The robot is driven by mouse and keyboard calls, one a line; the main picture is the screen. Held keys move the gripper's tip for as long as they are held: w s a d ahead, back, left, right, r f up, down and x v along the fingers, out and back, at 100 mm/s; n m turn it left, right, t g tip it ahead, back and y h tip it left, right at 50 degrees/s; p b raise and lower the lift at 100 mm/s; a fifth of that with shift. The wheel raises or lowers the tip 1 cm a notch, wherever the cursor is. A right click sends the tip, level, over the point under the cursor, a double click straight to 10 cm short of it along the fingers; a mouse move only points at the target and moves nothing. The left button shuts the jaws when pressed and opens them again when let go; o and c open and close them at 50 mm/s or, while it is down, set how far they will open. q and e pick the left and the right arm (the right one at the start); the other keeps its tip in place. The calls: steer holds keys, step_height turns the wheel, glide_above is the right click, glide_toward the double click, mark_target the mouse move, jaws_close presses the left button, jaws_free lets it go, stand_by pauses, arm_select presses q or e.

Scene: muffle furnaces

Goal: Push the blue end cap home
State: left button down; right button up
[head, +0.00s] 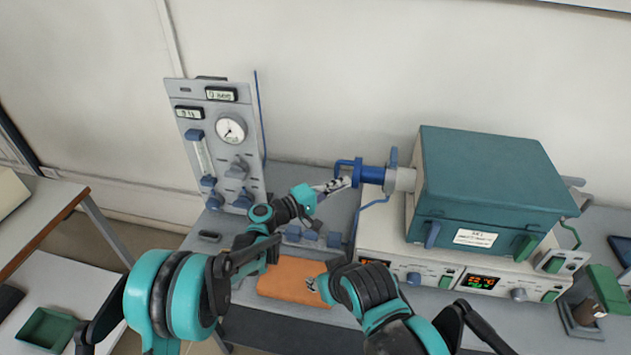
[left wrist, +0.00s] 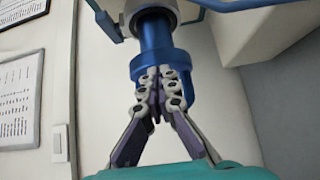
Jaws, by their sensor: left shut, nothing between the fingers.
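The blue end cap (head: 373,174) sits at the left end of the pale tube collar (head: 403,179) on the furnace's left side. It also shows in the left wrist view (left wrist: 155,38), with its wider blue rim facing me. My left gripper (head: 343,183) is shut and empty, its fingertips at the cap's outer face. In the left wrist view the closed fingertips (left wrist: 162,75) overlap the cap's rim; I cannot tell whether they touch. My right gripper (head: 318,286) is low over the orange mat, partly hidden by its own arm, and its jaws are too small to read.
The teal furnace (head: 490,185) stands on a pale control unit with lit displays (head: 482,282). A grey gas panel (head: 217,140) with a gauge stands at the left. The orange mat (head: 290,284) lies in front. A thin blue line (head: 357,218) hangs beside the cap.

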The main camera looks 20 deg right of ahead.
mark_target(377, 182)
arm_select(q)
steer(key=s+d, duration=0.1)
steer(key=d, duration=0.1)
steer(key=s+d, duration=0.3)
steer(key=shift+d, duration=0.35)
arm_select(e)
steer(key=shift+a+f, duration=0.1)
steer(key=shift+f, duration=0.1)
arm_select(q)
steer(key=shift+d, duration=0.1)
